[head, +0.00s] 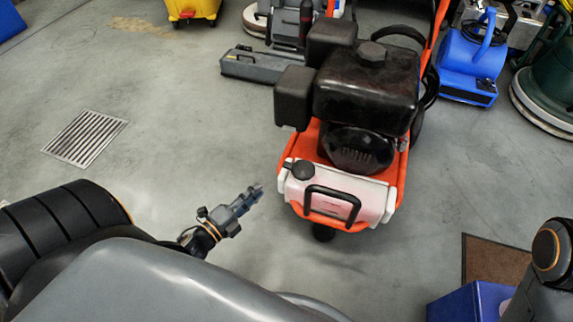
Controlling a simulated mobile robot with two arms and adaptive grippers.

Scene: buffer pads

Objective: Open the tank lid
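A whitish tank (368,199) with a pinkish front sits low at the front of an orange-framed machine (397,165). Its round black lid (303,170) is on the tank's top left corner and looks closed. A black handle (333,203) crosses the tank front. A second black cap (372,53) sits on top of the machine's black engine block. My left gripper (257,190) is left of the tank and apart from it, pointing up and right towards the lid. Its fingers look close together, but the opening between them is unclear. My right gripper is out of view.
Grey floor lies open left of the machine, with a metal drain grate (85,138). A blue blower (472,60) and a green machine (548,75) stand at the back right. A brown mat (494,262) and a blue box (462,304) are at the lower right.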

